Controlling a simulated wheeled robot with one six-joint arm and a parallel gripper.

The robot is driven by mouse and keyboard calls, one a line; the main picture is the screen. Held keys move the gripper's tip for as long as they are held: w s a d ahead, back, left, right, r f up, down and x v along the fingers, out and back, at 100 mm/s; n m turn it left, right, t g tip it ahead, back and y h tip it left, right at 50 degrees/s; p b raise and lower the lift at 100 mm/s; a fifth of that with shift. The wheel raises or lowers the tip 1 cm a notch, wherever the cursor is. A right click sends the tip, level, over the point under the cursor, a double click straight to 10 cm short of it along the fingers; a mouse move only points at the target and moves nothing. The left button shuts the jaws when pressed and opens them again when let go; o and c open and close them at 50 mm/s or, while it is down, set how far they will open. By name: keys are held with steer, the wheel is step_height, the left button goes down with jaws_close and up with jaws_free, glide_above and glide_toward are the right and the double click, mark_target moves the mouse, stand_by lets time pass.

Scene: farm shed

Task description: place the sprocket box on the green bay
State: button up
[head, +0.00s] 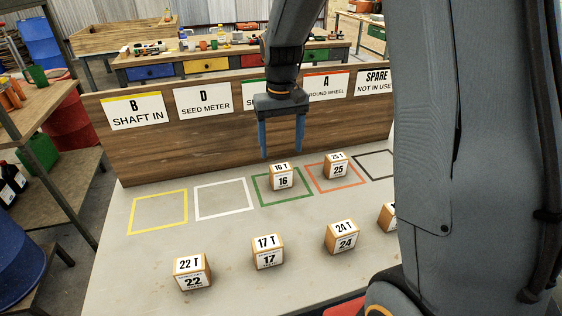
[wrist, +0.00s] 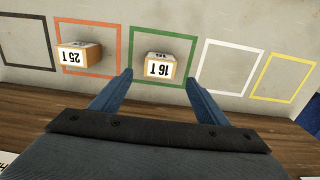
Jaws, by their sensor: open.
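A sprocket box labelled 16 T (head: 281,178) sits upright inside the green bay (head: 262,202), towards its far right part. The 16 T box also shows in the wrist view (wrist: 157,69), inside the green outline (wrist: 187,78). My gripper (head: 283,155) is open and empty, with its two blue fingers above and behind the 16 T box. In the wrist view the fingertips (wrist: 159,73) point towards the box from either side and stand apart from it. Boxes labelled 22 T (head: 192,273), 17 T (head: 268,252) and 24 T (head: 342,238) stand in the front row.
A 25 T box (head: 337,166) stands in the orange bay (head: 340,187). The yellow bay (head: 158,212), white bay (head: 223,200) and black bay (head: 378,166) look empty where visible. A wooden board (head: 200,130) with signs rises behind the bays. Another box (head: 388,216) is partly hidden by my arm.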

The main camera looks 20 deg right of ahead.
steer(key=shift+r, duration=0.9)
steer(key=s+f, duration=0.2)
steer(key=s, duration=0.7)
steer(key=s+f+t, duration=0.1)
steer(key=s+f, duration=0.1)
steer(key=s, duration=0.8)
steer(key=shift+f, duration=0.3)
steer(key=shift+c, duration=0.4)
